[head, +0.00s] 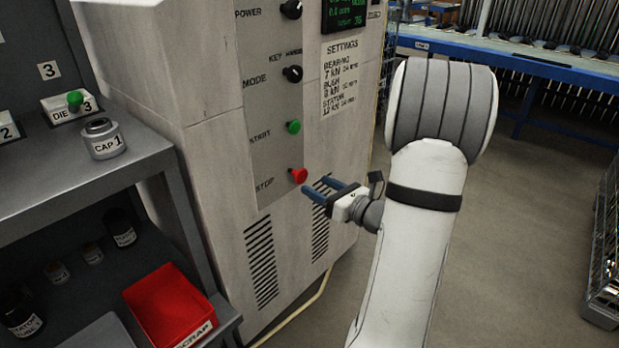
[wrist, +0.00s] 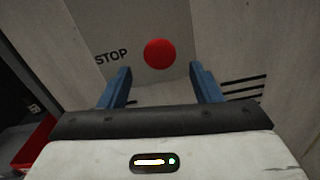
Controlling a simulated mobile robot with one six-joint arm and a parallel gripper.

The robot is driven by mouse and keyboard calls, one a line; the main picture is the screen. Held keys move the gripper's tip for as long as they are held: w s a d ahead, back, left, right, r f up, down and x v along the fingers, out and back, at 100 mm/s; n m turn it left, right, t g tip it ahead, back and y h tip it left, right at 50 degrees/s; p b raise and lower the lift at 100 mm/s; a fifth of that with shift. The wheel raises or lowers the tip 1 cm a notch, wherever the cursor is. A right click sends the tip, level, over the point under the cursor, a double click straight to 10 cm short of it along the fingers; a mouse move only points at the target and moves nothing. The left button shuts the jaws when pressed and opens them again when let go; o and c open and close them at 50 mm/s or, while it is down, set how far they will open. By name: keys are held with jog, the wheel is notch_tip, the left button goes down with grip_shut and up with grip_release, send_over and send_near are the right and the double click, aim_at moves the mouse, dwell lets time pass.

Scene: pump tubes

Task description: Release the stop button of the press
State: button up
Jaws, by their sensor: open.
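The red stop button (head: 298,175) sticks out of the grey control panel on the press (head: 215,160), beside the word STOP. In the wrist view the button (wrist: 159,53) shows ahead of my gripper, between the lines of its two blue fingers and a little beyond their tips. My gripper (head: 316,189) is open and empty, just right of and slightly below the button in the head view. In the wrist view the fingers (wrist: 160,78) are wide apart with a clear gap around the button. I see no contact with the button or panel.
Above are a green start button (head: 293,127), a mode knob (head: 292,74) and a power knob (head: 291,9). Vent slots (head: 320,225) lie below. A grey shelf (head: 85,180) with a cap (head: 102,139) and a red scrap bin (head: 170,305) stands left. Floor at right is mostly clear.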

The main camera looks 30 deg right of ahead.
jog(key=v, duration=0.2)
jog(key=shift+s+d, duration=0.1)
jog(key=shift+s, duration=0.15)
jog(key=s+a+r+n+g+y+p, duration=0.1)
jog(key=s+a+r+n+g+p, duration=0.2)
jog(key=a+r+n+g+p, duration=0.3)
jog(key=s+a+r+n+g+y+p, duration=0.2)
jog(key=s+a+r+n+g+p, duration=0.15)
jog(key=a+r+n+p, duration=0.4)
jog(key=s+a+r+n+g+y+p, duration=0.1)
jog(key=s+a+r+n+g+p, duration=0.35)
jog(key=a, duration=0.45)
jog(key=s+d+r+n+h+p, duration=0.1)
jog(key=s+r+n+h+p, duration=0.2)
jog(key=r+n+h+p, duration=0.2)
jog(key=s+d+r+n+h+p, duration=0.2)
jog(key=r+n+h+p, duration=0.3)
jog(key=r+n+p, duration=0.5)
notch_tip(320, 180, up, 3)
jog(key=shift+s+f+n+p, duration=0.15)
jog(key=shift+s+n+p, duration=0.25)
jog(key=shift+s, duration=0.1)
